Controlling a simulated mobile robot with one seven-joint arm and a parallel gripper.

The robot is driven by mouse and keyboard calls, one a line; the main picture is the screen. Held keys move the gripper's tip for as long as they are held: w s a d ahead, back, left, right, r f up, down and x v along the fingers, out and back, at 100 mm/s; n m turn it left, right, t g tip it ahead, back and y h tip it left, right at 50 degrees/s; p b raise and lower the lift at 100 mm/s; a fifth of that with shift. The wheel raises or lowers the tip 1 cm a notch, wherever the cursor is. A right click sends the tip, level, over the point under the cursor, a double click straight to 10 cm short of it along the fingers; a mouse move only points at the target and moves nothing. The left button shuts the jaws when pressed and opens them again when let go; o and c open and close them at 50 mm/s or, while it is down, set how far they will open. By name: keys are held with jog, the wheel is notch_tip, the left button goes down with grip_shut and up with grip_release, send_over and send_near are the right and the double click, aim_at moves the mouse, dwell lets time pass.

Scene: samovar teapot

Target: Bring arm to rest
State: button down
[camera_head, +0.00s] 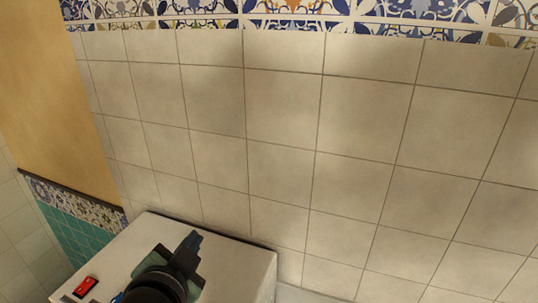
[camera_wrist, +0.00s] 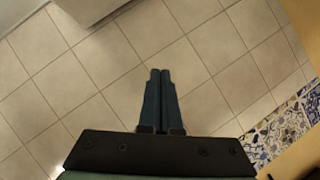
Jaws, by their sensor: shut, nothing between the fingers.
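My gripper (camera_wrist: 160,72) shows in the wrist view with its two dark blue-grey fingers side by side, their tips together and nothing between them. In the head view, the dark end of my arm, with my gripper (camera_head: 193,240), is low and left of the middle. That view does not clearly show the fingers apart from the rest of the wrist. No teapot or samovar is in either view.
Beige square tiles (camera_head: 280,110) fill most of the head view, with a blue patterned tile band (camera_head: 300,15) along the top. A yellow-tan panel (camera_head: 55,80) stands at the left, above teal tiles (camera_head: 75,235). The wrist view shows clear tiles (camera_wrist: 100,60) beyond the fingertips.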

jog(key=w+d+r+n+t+y+b, duration=0.1)
jog(key=d+r+n+t, duration=0.25)
jog(key=r, duration=0.85)
jog(key=s+d+r+n+t+b, duration=0.1)
jog(key=s+d+r+t, duration=0.2)
jog(key=r, duration=0.4)
jog(key=s+d+r+n+t+b, duration=0.1)
jog(key=s+d+r+n+t, duration=0.1)
jog(key=r, duration=0.5)
jog(key=s+d+r+n+t+h, duration=0.1)
jog(key=s+d+r+n+t, duration=0.1)
jog(key=s+d+r+t, duration=0.2)
jog(key=s+r+t, duration=0.1)
jog(key=s+r, duration=0.2)
jog(key=shift+s+d+b, duration=0.25)
jog(key=shift+d+b, duration=0.1)
jog(key=shift+b, duration=0.05)
